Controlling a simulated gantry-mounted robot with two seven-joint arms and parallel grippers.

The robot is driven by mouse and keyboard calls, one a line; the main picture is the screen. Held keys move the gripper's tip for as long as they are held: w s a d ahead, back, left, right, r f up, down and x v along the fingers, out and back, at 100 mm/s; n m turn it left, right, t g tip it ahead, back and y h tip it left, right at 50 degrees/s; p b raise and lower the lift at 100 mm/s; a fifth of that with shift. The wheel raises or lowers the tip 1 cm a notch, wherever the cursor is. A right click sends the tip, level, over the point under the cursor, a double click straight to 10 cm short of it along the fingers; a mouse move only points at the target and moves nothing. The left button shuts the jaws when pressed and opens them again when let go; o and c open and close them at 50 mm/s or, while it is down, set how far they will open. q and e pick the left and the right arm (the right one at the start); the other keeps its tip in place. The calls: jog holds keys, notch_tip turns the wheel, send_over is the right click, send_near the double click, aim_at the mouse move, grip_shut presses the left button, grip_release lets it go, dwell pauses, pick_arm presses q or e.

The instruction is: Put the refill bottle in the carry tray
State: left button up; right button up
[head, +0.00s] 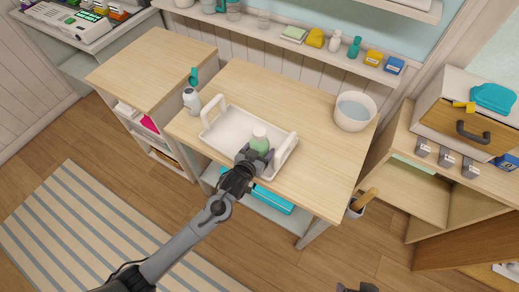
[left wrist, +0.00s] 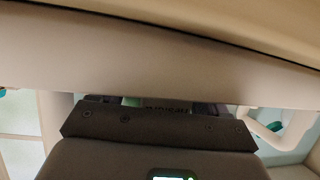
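The refill bottle (head: 260,141), green with a pale cap, stands upright in the right part of the white carry tray (head: 226,115). The tray has a raised handle at each end and sits on the wooden table. My left gripper (head: 255,155) reaches over the tray's near side, with its fingers at the lower part of the bottle. Whether they press on it is hidden. In the left wrist view a pale tray wall (left wrist: 150,45) fills the upper part, with a bit of green below it. My right gripper (head: 357,288) shows only partly at the bottom edge.
A white bottle with a teal pump (head: 191,98) stands left of the tray. A white bowl (head: 355,111) stands at the table's right. The table's front right (head: 320,185) is clear. A shelf with small items runs behind. A drawer unit (head: 466,120) stands at right.

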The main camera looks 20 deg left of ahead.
pick_arm(q)
jog(key=o, duration=0.4)
jog(key=shift+r, duration=0.15)
jog(key=s+a+r+g+p, duration=0.1)
jog(key=s+g, duration=0.2)
jog(key=s, duration=0.7)
jog(key=s+a+r+m+g, duration=0.1)
jog(key=s+a+g, duration=0.1)
jog(key=s, duration=0.9)
jog(key=s+a+r+g+p, duration=0.1)
jog(key=s+g, duration=0.4)
jog(key=s, duration=0.5)
jog(key=shift+s+a+r+y+p, duration=0.25)
jog(key=shift+s+r+y+p, duration=0.1)
jog(key=shift+r, duration=0.1)
